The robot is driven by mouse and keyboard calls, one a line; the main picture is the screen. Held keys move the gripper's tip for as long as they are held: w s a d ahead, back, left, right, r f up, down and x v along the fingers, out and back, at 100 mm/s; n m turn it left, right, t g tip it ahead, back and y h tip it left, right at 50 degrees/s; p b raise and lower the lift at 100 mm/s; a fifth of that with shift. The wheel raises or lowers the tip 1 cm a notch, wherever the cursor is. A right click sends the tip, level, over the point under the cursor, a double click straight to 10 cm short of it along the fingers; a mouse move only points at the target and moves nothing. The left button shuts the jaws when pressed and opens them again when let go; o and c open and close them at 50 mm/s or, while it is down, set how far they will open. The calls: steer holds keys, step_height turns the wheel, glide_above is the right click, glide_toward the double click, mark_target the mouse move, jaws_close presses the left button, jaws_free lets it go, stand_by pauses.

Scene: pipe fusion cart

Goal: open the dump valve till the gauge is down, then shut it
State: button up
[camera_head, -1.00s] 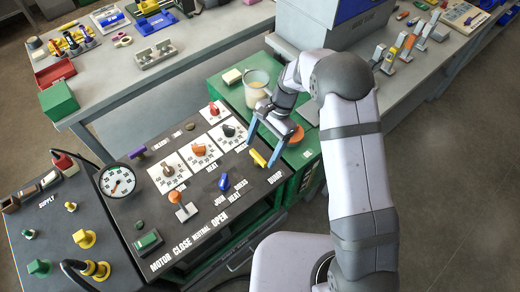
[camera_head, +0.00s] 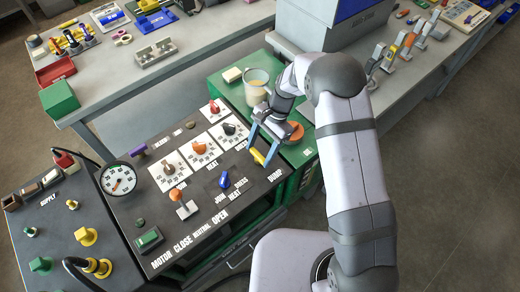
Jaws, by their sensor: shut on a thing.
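The dump valve is a small yellow handle (camera_head: 257,156) above the word DUMP at the right end of the dark panel. My gripper (camera_head: 262,153) is down at it with its blue fingers on either side, shut on the handle. The fingers hide part of the handle, so its exact angle is hard to read. The round white gauge (camera_head: 118,180) stands at the panel's left edge. Its needle is visible, but the reading is too small to tell.
Near the valve are a blue knob (camera_head: 225,181), an orange-topped lever (camera_head: 182,203) and several dial knobs on white plates. A cup (camera_head: 257,85) and an orange round piece (camera_head: 295,131) sit on the green cart top behind my gripper. A green button box (camera_head: 149,240) is at the front left.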

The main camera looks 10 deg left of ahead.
steer(key=shift+n, duration=0.3)
steer(key=n+h+b, duration=0.1)
steer(key=n, duration=0.2)
steer(key=shift+w+a+n+g, duration=0.1)
steer(key=shift+a+n+g, duration=0.05)
steer(key=shift+n+g, duration=0.2)
steer(key=n+h, duration=0.1)
steer(key=n, duration=0.1)
steer(key=n+h+b, duration=0.1)
steer(key=n, duration=0.1)
steer(key=shift+a+n+g, duration=0.15)
steer(key=shift+n+g, duration=0.1)
steer(key=n, duration=0.2)
steer(key=n+h+b, duration=0.1)
steer(key=n, duration=0.1)
steer(key=shift+a+h, duration=0.15)
steer(key=shift+h, duration=0.15)
steer(key=shift+a+r+n+t+h, duration=0.1)
steer(key=shift+n+t+h, duration=0.25)
steer(key=shift+n, duration=0.9)
steer(key=shift+n+t+h, duration=0.25)
steer(key=shift+n+h, duration=0.2)
steer(key=shift+n, duration=0.8)
steer(key=o, duration=1.1)
steer(key=shift+c, duration=0.2)
